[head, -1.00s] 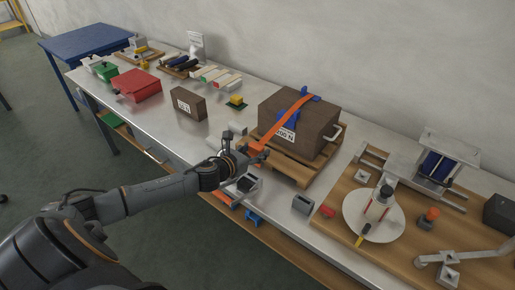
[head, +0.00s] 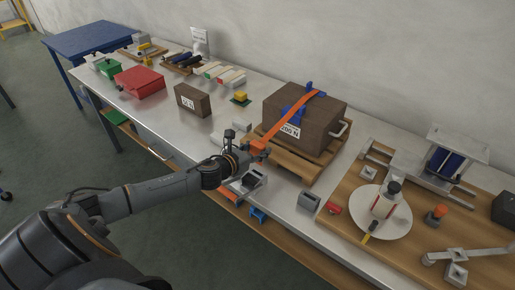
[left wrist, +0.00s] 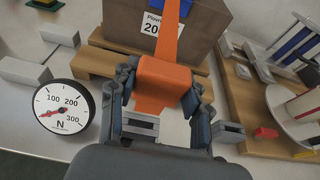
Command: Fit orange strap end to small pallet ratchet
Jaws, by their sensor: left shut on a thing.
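The orange strap (head: 297,108) runs over the brown box and down its front. Its thick orange end (left wrist: 164,78) sits between the fingers of my left gripper (left wrist: 160,92), which is shut on it in front of the box. In the head view my left gripper (head: 249,149) partly hides this end. My right gripper is not in view.
The brown box (head: 325,122) stands on a wooden pallet (head: 297,164). A round dial marked N (left wrist: 62,107) is left of the gripper in the wrist view. A small grey block (head: 309,202) and a wooden board (head: 345,222) lie to the right.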

